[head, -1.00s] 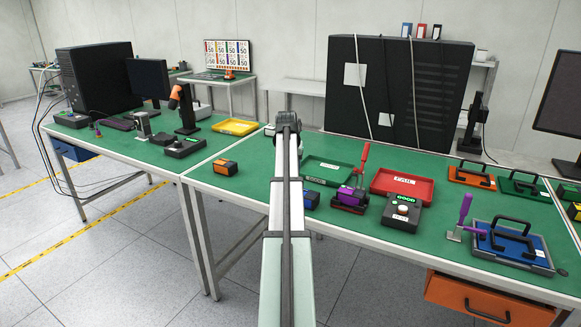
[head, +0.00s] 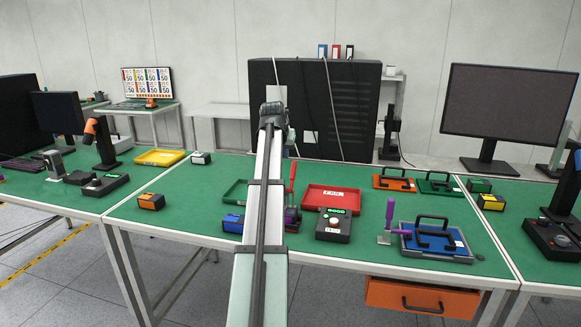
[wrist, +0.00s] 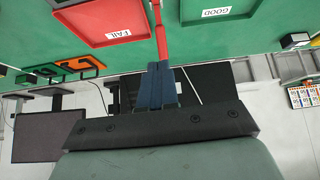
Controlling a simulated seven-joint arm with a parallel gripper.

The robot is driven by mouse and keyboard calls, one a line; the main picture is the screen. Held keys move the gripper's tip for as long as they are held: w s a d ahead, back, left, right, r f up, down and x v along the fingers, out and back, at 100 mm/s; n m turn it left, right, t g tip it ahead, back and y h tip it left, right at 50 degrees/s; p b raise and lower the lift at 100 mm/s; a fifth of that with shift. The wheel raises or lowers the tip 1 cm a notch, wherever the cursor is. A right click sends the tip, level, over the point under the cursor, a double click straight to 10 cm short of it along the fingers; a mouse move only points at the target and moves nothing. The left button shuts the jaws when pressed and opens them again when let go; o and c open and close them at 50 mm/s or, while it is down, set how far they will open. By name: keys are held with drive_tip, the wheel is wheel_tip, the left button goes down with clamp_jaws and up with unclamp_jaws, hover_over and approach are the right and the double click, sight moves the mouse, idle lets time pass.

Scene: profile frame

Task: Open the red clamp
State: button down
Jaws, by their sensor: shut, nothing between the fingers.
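The red clamp (head: 292,180) stands on the green bench in the head view, just right of my arm, with its red handle upright. My arm hides part of its base. In the wrist view, the clamp's red handle (wrist: 161,40) rises just beyond my gripper (wrist: 160,68). The dark blue fingers are together and hold nothing. The handle lines up with the fingertips; I cannot tell whether they touch. My fingers are not clearly visible in the head view.
A red FAIL tray (head: 335,199) and a black button box (head: 333,225) are right of the clamp. A green tray (head: 236,191) and a blue box (head: 233,223) are to its left. A purple-handled clamp (head: 389,218) stands by a blue tray (head: 465,255).

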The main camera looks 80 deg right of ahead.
approach(292, 169)
drive_tip(key=x, duration=0.6)
drive_tip(key=shift+d+f, duration=0.1)
drive_tip(key=shift+f, duration=0.15)
drive_tip(key=shift+d, duration=0.15)
idle(0.4)
